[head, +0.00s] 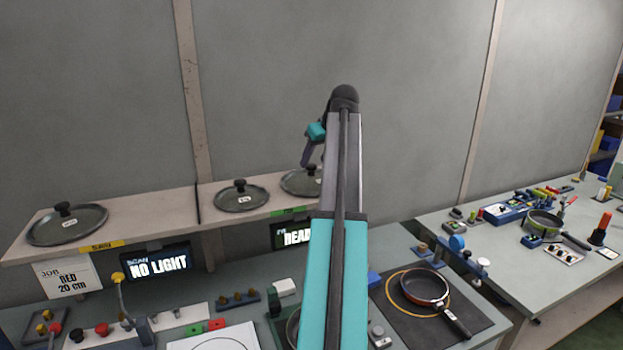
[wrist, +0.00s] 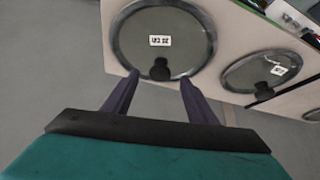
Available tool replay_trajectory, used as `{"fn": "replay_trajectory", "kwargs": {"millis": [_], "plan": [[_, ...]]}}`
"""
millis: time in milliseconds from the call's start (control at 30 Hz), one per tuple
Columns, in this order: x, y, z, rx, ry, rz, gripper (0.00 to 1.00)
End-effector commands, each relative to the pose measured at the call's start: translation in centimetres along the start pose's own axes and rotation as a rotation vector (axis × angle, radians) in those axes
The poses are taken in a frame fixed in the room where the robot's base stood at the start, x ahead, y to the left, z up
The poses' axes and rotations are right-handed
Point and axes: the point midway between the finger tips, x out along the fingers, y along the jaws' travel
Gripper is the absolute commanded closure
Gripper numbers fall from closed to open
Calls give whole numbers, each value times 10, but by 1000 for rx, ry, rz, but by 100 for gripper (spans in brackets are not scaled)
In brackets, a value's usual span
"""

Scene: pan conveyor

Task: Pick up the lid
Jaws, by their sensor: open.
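Several dark round pan lids with black knobs and white labels are in view on the shelf. The right lid (head: 299,184) is partly hidden behind my arm in the head view. My gripper (head: 306,163) is just above it, pointing down. In the wrist view, a lid (wrist: 190,42) lies ahead of my open gripper (wrist: 159,80). Its knob (wrist: 160,70) shows between the two fingertips, with nothing gripped. I cannot tell whether the tips are level with the knob. The middle lid (head: 241,202) and left lid (head: 67,232) lie flat on the shelf.
The shelf (head: 150,213) runs along the grey wall above the bench. A red pan (head: 424,287) sits on a dark mat (head: 400,318). A green pan (head: 545,223) is on the right table.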

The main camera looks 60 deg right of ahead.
Motion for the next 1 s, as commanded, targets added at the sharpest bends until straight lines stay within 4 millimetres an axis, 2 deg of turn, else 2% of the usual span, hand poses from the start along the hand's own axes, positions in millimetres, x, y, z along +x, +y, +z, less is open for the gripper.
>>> {"fn": "replay_trajectory", "kwargs": {"millis": [200,367,933,967,1000], "plan": [[20,0,-1,0,-1,-1,48],[28,0,-1,0,-1,0,48],[30,0,-1,-1,0,-1,48],[30,0,-1,-1,0,-1,49],[30,-1,-1,-1,0,-1,56]]}}
